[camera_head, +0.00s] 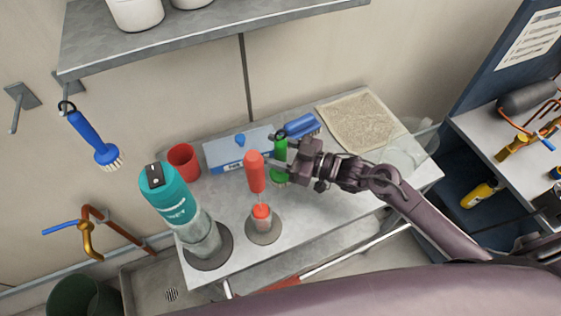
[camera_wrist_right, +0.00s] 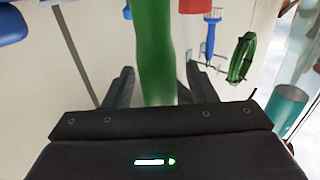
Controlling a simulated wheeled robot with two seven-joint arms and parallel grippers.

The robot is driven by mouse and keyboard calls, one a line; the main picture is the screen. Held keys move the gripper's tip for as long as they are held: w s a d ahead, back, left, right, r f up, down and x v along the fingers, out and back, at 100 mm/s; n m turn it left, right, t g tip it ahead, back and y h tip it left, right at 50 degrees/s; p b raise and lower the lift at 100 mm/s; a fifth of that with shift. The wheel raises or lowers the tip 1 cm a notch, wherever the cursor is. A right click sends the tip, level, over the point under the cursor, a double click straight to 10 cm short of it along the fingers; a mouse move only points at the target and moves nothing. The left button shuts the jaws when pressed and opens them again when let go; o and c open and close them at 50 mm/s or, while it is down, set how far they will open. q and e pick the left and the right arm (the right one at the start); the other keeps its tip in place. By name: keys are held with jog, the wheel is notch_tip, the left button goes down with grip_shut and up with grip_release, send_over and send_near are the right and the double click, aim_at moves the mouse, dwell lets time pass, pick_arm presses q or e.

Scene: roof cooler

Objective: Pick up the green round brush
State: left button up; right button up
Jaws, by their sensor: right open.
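The green round brush (camera_head: 280,148) stands upright on the grey table among the other items, its lower end partly hidden by my gripper. My right gripper (camera_head: 284,168) is at the brush, reaching in from the right. In the right wrist view the green handle (camera_wrist_right: 154,50) runs down between the two spread fingers (camera_wrist_right: 163,88). The jaws are open, and I cannot tell whether either finger touches the handle. My left gripper is not in view.
A teal bottle (camera_head: 172,196) and red cup (camera_head: 184,159) stand left. A tan mat (camera_head: 358,122) lies behind right. Another blue brush (camera_head: 92,138) hangs on the wall.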

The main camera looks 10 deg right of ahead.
jog(key=shift+w+a, duration=0.1)
jog(key=shift+a, duration=0.05)
grip_shut()
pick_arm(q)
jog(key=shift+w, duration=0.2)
pick_arm(e)
jog(key=shift+r, duration=0.25)
pick_arm(q)
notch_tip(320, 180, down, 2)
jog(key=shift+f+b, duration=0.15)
jog(key=shift+b, duration=1.05)
pick_arm(e)
notch_tip(320, 180, up, 20)
jog(key=shift+f, duration=0.25)
